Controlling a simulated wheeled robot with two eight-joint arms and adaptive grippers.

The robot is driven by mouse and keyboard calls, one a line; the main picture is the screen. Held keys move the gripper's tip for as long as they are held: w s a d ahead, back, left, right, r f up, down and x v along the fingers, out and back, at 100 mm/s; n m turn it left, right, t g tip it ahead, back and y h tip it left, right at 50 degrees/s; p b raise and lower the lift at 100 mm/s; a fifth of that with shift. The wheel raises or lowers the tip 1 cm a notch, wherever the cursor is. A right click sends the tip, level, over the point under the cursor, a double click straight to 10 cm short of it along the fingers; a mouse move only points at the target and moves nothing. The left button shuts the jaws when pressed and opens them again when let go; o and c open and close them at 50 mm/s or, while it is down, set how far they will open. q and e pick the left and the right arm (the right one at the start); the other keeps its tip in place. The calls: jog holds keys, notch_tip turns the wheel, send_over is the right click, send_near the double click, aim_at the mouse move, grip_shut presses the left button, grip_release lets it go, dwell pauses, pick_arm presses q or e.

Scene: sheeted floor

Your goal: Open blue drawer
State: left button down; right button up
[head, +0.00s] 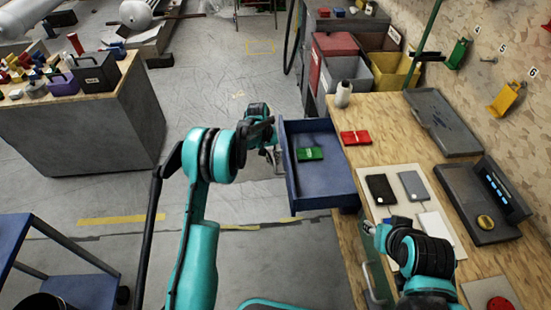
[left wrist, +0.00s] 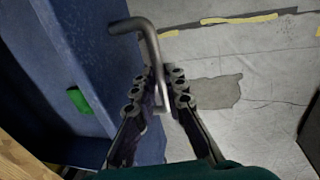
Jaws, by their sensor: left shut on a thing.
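The blue drawer (head: 328,185) stands pulled out from the wooden workbench, with a green object (head: 310,154) lying inside it. My left gripper (head: 272,150) is at the drawer's front face. In the left wrist view, the metal handle (left wrist: 150,45) is on the blue drawer front (left wrist: 85,60), and my left gripper's fingers (left wrist: 160,95) are shut around the handle's bar. My right gripper (head: 372,230) is over the bench top near the white board; its fingertips are small, and I cannot tell whether they are open.
The workbench (head: 385,135) holds a red object (head: 355,137), a white bottle (head: 343,93), dark and grey flat pieces on a white board, and a black tray (head: 440,120). A blue cart (head: 70,270) stands at lower left. The floor left of the drawer is clear.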

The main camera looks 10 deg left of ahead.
pick_arm(q)
jog(key=c, duration=1.6)
grip_release()
jog(key=shift+o, duration=0.2)
notch_tip(320, 180, up, 12)
jog(key=a, duration=0.2)
jog(key=shift+s, duration=0.35)
jog(key=shift+a, duration=0.1)
